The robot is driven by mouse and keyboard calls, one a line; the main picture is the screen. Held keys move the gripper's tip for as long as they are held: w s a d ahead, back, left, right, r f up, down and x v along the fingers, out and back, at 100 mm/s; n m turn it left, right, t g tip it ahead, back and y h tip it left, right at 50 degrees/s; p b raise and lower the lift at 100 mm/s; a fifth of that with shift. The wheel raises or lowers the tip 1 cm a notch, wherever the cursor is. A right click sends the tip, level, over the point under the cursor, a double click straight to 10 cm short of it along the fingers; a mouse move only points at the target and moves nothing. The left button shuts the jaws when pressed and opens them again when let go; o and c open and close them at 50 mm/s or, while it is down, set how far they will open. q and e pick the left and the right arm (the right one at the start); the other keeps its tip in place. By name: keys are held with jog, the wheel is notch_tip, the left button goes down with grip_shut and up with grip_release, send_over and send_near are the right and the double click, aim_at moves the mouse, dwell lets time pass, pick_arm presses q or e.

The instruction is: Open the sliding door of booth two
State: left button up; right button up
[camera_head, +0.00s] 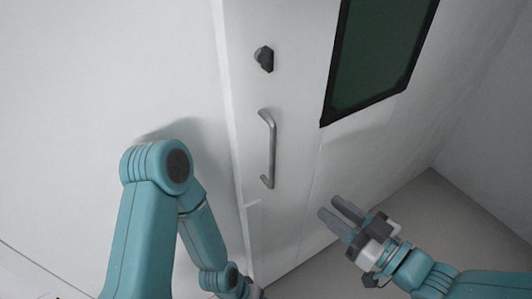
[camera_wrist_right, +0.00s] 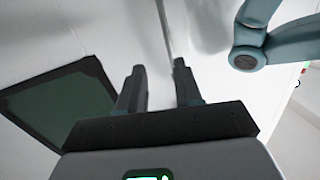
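The white sliding door (camera_head: 295,150) stands in front of me, with its left edge against a white wall panel. A grey vertical bar handle (camera_head: 271,150) is fixed near that edge, and a dark knob or lock (camera_head: 264,58) sits above it. My right gripper (camera_head: 341,211) is open and empty, to the right of and below the handle, apart from it. In the right wrist view its two fingers (camera_wrist_right: 158,85) are spread with nothing between them. My left arm is folded at the lower left; its gripper is mostly cut off at the bottom edge, and its fingers do not show.
A dark green window (camera_head: 380,50) with a black frame is in the door's upper right, and it also shows in the right wrist view (camera_wrist_right: 60,105). White wall (camera_head: 100,80) fills the left. Bare grey floor (camera_head: 450,225) lies at the lower right.

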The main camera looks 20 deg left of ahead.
aim_at(273, 159)
pick_arm(q)
notch_tip(273, 159, up, 4)
jog(key=p, duration=0.4)
jog(key=shift+w+a, duration=0.1)
pick_arm(e)
jog(key=shift+n, duration=0.5)
jog(key=r+x, duration=0.1)
jog(key=x, duration=0.4)
jog(key=r+x, duration=0.1)
jog(key=x, duration=0.5)
jog(key=s+r+x, duration=0.1)
jog(key=x, duration=0.4)
jog(key=shift+w+a+r, duration=0.15)
jog(key=shift+a+r, duration=0.05)
jog(key=shift+a, duration=0.45)
grip_shut()
